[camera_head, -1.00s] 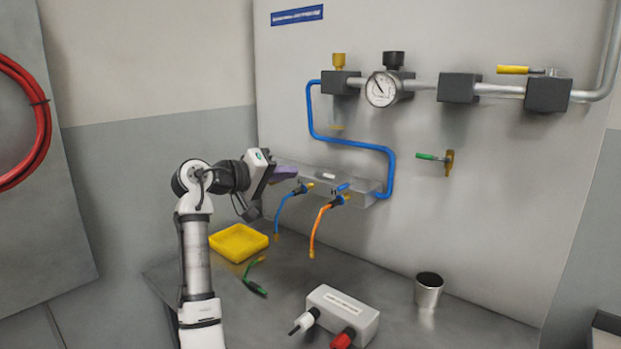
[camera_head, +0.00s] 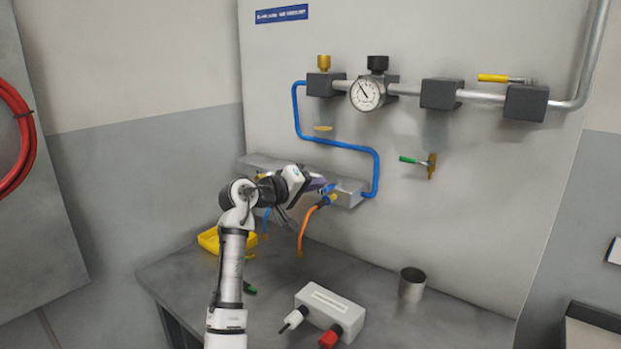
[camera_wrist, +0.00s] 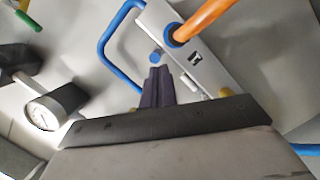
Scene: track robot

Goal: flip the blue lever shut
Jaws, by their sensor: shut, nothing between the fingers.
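The blue lever (camera_head: 329,188) is a small blue handle on the grey manifold block (camera_head: 348,193), beside the orange hose (camera_head: 303,232). In the wrist view a small blue end (camera_wrist: 155,57), likely the lever's, shows just beyond my fingertips. My gripper (camera_head: 321,186) has dark purple fingers, shut and empty, right at the lever. The fingers also show in the wrist view (camera_wrist: 158,72). I cannot tell whether they touch the lever. My arm hides part of the block and the hose fittings.
A blue pipe (camera_head: 375,170) bends down to the block's right end. The gauge (camera_head: 366,94) and valves are above. A yellow tray (camera_head: 208,240), a white box (camera_head: 330,309) and a metal cup (camera_head: 411,284) are on the bench. A green-handled valve (camera_head: 416,161) is right.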

